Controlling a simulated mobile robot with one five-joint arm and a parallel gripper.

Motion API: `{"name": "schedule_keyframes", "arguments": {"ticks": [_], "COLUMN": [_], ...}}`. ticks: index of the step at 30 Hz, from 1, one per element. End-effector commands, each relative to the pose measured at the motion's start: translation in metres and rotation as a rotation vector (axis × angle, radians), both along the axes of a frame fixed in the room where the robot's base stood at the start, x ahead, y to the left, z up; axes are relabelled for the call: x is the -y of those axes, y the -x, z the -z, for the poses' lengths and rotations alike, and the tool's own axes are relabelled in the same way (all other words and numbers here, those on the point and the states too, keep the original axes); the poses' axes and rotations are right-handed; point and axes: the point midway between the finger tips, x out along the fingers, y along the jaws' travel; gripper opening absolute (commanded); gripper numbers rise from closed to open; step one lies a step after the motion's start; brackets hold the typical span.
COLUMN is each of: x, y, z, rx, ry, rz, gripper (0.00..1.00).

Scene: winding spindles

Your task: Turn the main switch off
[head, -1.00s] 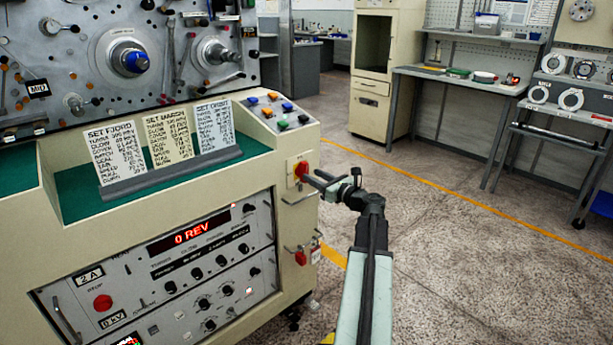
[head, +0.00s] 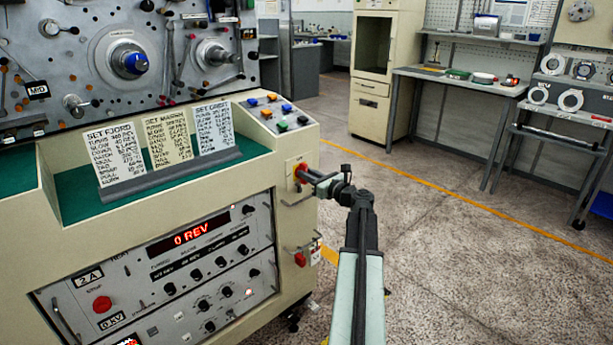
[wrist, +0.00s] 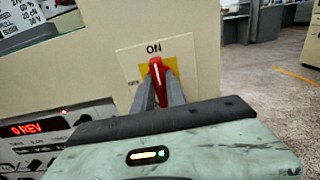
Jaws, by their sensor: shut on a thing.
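The main switch (wrist: 156,67) is a red knob on a yellow plate on the end face of the cream machine. In the wrist view its white mark points up at the word ON. In the head view only a bit of its red and yellow (head: 299,168) shows past my fingers. My gripper (head: 306,173) reaches it from the right. In the wrist view the two fingers (wrist: 157,80) lie one on each side of the knob, shut on it.
A metal handle (head: 297,200) sits just below the switch, and a red part (head: 300,259) lower down. Coloured buttons (head: 273,112) are on the sloped panel above. The display (head: 192,234) reads 0 REV. Open floor (head: 450,240) lies to the right.

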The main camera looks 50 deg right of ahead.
Motion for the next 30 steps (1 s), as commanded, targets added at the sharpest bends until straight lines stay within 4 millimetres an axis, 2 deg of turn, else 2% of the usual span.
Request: {"name": "schedule_keyframes", "arguments": {"ticks": [11,30], "x": [-0.0018,-0.0046], "y": [-0.0037,-0.0034], "z": [-0.0009,0.0013], "rx": [-0.008,-0.050], "ry": [0.185,0.785], "rz": [-0.007,-0.003], "gripper": [0.00,0.00]}}
